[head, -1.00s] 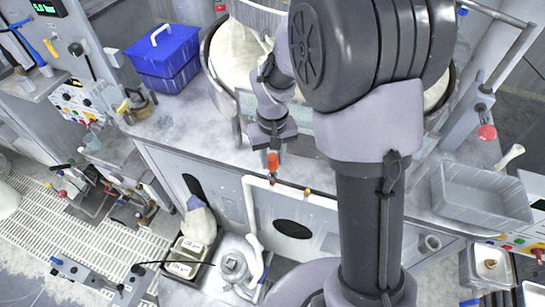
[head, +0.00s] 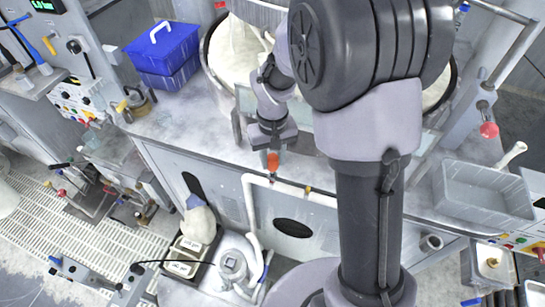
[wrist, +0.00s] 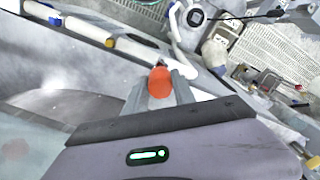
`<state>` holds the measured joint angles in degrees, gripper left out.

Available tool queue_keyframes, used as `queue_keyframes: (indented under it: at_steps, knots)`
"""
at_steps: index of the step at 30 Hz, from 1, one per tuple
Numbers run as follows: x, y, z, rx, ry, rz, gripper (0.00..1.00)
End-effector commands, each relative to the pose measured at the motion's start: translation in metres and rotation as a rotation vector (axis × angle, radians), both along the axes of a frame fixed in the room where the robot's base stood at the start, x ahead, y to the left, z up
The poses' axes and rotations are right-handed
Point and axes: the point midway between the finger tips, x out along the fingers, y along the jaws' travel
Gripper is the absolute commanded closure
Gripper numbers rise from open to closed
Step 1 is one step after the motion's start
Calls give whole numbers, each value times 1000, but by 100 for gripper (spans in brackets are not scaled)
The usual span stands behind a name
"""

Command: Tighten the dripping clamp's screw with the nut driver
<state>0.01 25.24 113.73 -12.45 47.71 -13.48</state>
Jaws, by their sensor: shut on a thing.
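My gripper (wrist: 160,86) is shut on the orange handle of the nut driver (wrist: 159,80), which shows between its two grey fingers in the wrist view. In the head view the orange handle (head: 273,162) hangs below my gripper (head: 272,149), in front of the bench edge and above a white pipe (head: 250,205). The driver's tip is small and hard to make out. A yellow-orange band (head: 307,189) sits on the pipe to the right of the driver. I cannot tell which fitting is the dripping clamp, and no screw or drip is clear.
A blue bin (head: 164,70) stands on the bench (head: 190,125) at the back left. A grey tray (head: 480,207) is at the right. Below the pipe are a white pump-like body (head: 232,264) and labelled tubs (head: 180,268). My arm hides much of the middle.

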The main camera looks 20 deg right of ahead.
Motion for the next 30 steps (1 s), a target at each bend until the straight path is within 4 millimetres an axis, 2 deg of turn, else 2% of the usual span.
queue_keyframes:
  at_steps: [15,16,19,27,30]
  knots:
    - [0,0,-14,0,0,0,100]
    - [0,0,-13,0,0,0,63]
    - [0,0,-12,0,0,0,43]
    - [0,0,-12,0,0,0,43]
    - [1,0,-5,0,-2,0,43]
